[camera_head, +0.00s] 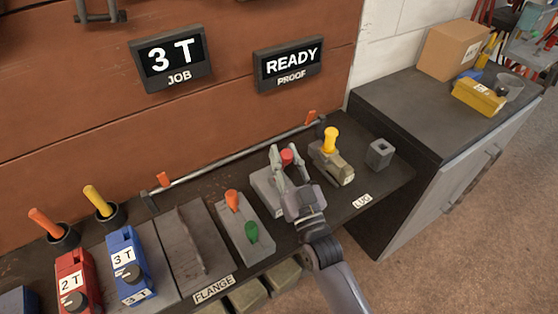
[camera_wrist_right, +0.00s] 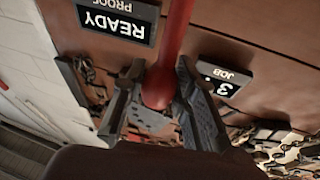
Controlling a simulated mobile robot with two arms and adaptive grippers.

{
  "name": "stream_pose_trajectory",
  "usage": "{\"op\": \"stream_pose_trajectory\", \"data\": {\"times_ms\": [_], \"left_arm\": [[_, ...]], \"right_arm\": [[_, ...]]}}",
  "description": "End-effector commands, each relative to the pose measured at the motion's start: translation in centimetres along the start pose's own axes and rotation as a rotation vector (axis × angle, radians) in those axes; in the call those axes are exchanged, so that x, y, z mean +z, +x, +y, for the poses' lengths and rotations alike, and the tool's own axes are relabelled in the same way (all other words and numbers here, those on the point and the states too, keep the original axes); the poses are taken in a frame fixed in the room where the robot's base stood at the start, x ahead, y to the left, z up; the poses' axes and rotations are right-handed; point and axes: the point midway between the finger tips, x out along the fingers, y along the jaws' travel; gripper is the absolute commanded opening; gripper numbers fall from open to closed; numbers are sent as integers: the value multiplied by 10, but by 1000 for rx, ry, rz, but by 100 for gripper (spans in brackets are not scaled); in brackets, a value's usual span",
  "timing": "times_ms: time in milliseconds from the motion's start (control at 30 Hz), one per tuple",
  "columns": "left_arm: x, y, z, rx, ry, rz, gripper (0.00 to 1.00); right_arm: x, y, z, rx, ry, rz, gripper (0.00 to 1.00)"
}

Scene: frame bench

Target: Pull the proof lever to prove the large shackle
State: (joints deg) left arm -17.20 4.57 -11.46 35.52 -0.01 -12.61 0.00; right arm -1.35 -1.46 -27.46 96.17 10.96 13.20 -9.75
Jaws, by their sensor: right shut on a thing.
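My right gripper (camera_head: 289,162) is shut on the red knob (camera_head: 287,156) of the proof lever, above a grey block on the bench. In the right wrist view its fingers (camera_wrist_right: 158,82) stand on both sides of the red ball end (camera_wrist_right: 157,92), and the red lever shaft (camera_wrist_right: 177,35) runs up from it. A dark U-shaped piece with a cross bar (camera_head: 101,17), perhaps a shackle, is cut off at the top left. I cannot tell for certain which thing is the large shackle. The proof display (camera_head: 288,65) reads READY. My left gripper is not in view.
The job display (camera_head: 171,57) reads 3 T. A grey fixture with a yellow knob (camera_head: 330,138) stands right of my gripper. A plate with orange and green handles (camera_head: 240,222) is left of it. Red (camera_head: 76,280) and blue (camera_head: 130,265) units stand farther left.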

Motion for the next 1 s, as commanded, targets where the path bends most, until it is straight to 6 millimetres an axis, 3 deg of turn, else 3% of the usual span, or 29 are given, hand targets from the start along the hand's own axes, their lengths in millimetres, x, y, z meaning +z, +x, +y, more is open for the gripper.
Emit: {"op": "stream_pose_trajectory", "data": {"times_ms": [33, 100, 400, 633, 1000], "left_arm": [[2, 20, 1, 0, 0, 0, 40], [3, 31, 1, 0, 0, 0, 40], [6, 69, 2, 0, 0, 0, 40], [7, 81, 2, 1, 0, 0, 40], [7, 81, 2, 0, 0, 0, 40]], "right_arm": [[11, -9, 2, -1, 5, 31, 0], [10, -15, 3, -1, 15, 76, 0], [10, -34, 7, 0, 44, 221, 0], [8, -40, 8, 0, 56, 273, 0], [7, -41, 8, 0, 58, 283, 0]]}}
